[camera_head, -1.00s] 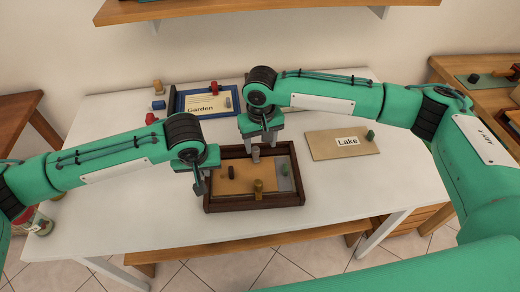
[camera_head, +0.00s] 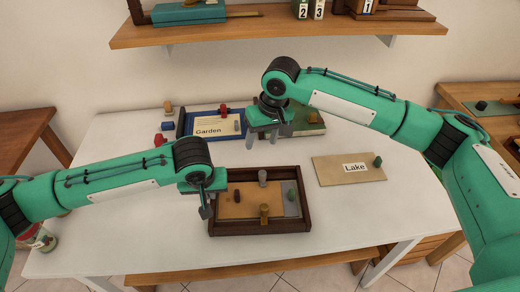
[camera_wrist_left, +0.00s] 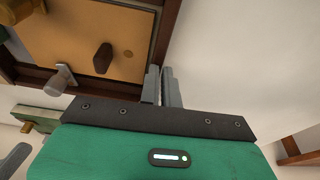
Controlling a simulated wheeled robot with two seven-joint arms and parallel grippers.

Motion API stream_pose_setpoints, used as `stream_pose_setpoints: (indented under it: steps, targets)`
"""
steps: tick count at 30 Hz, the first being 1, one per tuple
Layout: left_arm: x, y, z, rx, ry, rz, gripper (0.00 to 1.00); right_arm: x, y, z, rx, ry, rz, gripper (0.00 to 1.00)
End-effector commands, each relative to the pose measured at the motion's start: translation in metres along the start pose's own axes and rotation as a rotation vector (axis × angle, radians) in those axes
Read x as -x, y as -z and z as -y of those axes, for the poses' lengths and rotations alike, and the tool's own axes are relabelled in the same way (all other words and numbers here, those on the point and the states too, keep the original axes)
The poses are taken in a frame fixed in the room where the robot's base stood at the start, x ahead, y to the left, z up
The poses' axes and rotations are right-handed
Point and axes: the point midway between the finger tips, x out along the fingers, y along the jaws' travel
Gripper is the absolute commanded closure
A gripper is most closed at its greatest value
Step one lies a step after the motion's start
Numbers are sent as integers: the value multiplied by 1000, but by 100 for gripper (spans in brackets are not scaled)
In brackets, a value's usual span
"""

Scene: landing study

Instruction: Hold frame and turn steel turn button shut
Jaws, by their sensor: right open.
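The dark wooden frame (camera_head: 305,215) lies on the white table with a tan back panel (camera_head: 240,211) in it. The steel turn button (camera_head: 262,177) stands at the frame's back wall; it also shows in the left wrist view (camera_wrist_left: 60,80). Its exact angle is hard to read. A brass button (camera_head: 264,213) is at the front wall, and a dark knob (camera_head: 237,195) stands on the panel. My left gripper (camera_head: 207,206) is at the frame's left wall, its fingers (camera_wrist_left: 162,86) close together on either side of it. My right gripper (camera_head: 269,138) is open and empty, raised behind the frame.
A blue frame labelled Garden (camera_head: 183,125) and a green board (camera_head: 310,128) lie at the back, near my right gripper. A tan panel labelled Lake (camera_head: 335,176) lies to the right. A shelf (camera_head: 280,27) hangs above. The table's right front is clear.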

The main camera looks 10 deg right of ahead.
Motion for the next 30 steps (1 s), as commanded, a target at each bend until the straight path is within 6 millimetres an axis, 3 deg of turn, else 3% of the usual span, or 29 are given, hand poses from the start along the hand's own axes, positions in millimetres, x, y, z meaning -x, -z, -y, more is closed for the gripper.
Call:
stream_pose_setpoints:
  steps: [1,12,15,17,30]
  targets:
    - [-24,-15,9,2,31,42,100,-5,0,-1,-1,1,-1,45]
    - [-24,-15,9,2,31,42,100,-5,0,-1,-1,1,-1,45]
    - [-24,-15,9,2,30,42,78,-5,0,-1,-1,0,-1,45]
    - [-24,-15,8,2,29,42,70,-5,0,-1,-1,0,-1,45]
    - [-23,-16,5,0,22,41,70,-5,0,-1,-1,0,-1,45]
